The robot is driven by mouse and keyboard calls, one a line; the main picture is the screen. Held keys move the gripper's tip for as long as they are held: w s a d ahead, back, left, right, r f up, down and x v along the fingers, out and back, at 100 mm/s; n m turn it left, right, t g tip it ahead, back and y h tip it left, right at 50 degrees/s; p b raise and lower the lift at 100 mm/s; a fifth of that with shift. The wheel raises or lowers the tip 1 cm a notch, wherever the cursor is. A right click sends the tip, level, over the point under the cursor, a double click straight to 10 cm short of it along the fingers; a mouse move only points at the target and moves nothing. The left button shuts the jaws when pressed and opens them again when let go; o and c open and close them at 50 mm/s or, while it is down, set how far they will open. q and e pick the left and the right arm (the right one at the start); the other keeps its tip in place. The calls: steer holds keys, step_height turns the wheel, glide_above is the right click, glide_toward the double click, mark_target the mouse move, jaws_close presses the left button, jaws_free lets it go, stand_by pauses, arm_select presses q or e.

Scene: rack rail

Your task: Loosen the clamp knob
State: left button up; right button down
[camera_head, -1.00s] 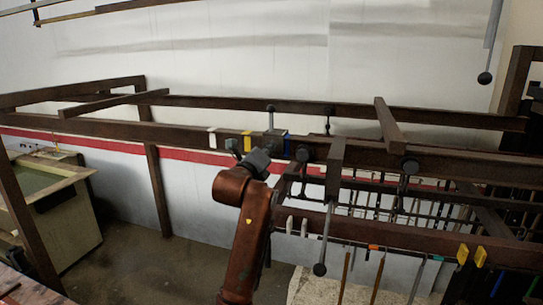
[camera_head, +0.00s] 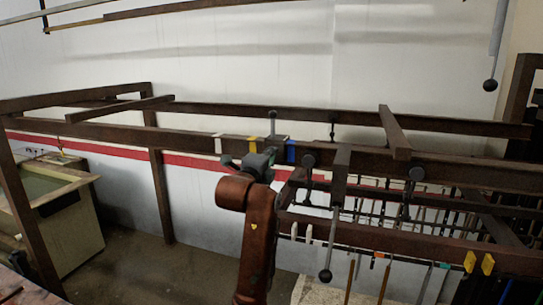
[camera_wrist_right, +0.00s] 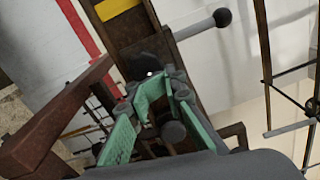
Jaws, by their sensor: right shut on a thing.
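My right gripper (camera_wrist_right: 152,92) has green fingers in the right wrist view. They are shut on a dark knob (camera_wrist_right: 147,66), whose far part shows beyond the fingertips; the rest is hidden. In the head view, the grey right gripper (camera_head: 250,161) is at the front of the dark brown rail (camera_head: 190,140), near the clamp's dark block (camera_head: 274,143). The knob cannot be made out there behind the gripper. My left gripper is in neither current view.
White (camera_head: 218,143), yellow (camera_head: 252,144) and blue (camera_head: 291,152) marks sit along the rail. A ball-ended lever (camera_head: 326,274) hangs right of my arm. Several tools hang on a lower bar (camera_head: 390,240). A cabinet (camera_head: 70,215) stands at left; the floor between is clear.

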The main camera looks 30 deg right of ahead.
steer(key=shift+w+f+y, duration=0.3)
steer(key=shift+w+f, duration=0.05)
steer(key=shift+f, duration=0.5)
steer(key=c, duration=2.2)
jaws_free()
steer(key=shift+a, duration=0.15)
steer(key=shift+c, duration=0.2)
steer(key=o, duration=0.5)
steer(key=shift+w, duration=0.25)
steer(key=shift+o, duration=1.4)
steer(key=shift+d+r, duration=0.15)
steer(key=shift+d, duration=0.05)
steer(key=shift+s+r, duration=0.1)
steer(key=shift+a, duration=0.1)
